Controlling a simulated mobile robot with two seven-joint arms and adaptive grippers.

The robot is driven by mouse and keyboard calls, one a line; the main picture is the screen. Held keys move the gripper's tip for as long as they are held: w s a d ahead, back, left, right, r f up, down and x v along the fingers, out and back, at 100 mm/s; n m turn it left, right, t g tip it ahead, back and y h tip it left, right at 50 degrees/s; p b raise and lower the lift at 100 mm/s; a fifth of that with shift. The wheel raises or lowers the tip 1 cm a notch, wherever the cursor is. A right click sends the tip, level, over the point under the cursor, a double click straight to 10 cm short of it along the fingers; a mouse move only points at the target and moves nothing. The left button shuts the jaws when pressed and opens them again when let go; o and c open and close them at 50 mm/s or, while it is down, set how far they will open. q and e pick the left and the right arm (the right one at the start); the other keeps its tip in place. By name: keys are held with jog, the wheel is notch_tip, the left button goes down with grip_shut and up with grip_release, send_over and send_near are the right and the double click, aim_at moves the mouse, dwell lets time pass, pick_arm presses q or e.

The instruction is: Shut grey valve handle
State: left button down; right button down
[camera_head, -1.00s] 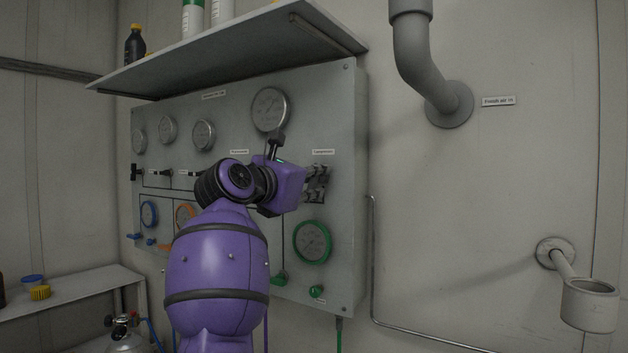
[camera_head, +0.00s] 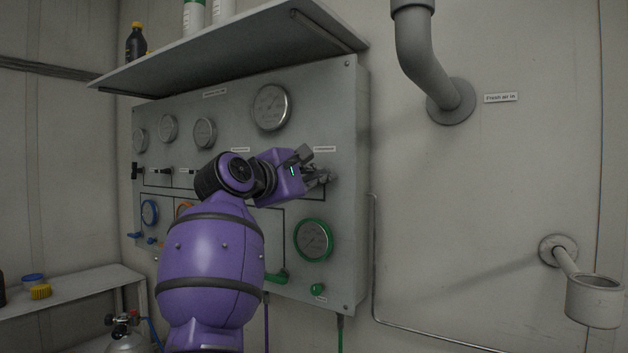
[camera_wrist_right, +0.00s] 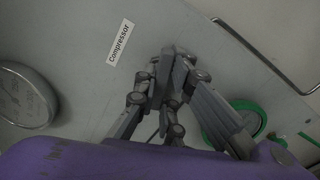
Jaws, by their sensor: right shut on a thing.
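My right gripper (camera_head: 322,177) is at the upper right of the grey panel (camera_head: 345,105), just below the "Compressor" label (camera_head: 324,149). In the right wrist view its grey fingers (camera_wrist_right: 168,72) are closed together close to the panel, below and right of the same label (camera_wrist_right: 120,42). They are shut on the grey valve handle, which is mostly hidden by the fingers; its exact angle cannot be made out. My left gripper is not in view.
A large gauge (camera_head: 271,107) sits up and left of the gripper, and a green-rimmed gauge (camera_head: 314,240) below it. A shelf (camera_head: 235,50) juts out above the panel. The wall to the right has a thin pipe (camera_head: 374,270) and a grey cup-like fitting (camera_head: 594,300).

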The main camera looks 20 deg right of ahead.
jog(key=shift+m+b, duration=0.4)
jog(key=shift+m, duration=1.5)
jog(key=c, duration=1.8)
grip_release()
jog(key=shift+c, duration=0.2)
jog(key=v, duration=1.2)
jog(key=shift+s, duration=0.1)
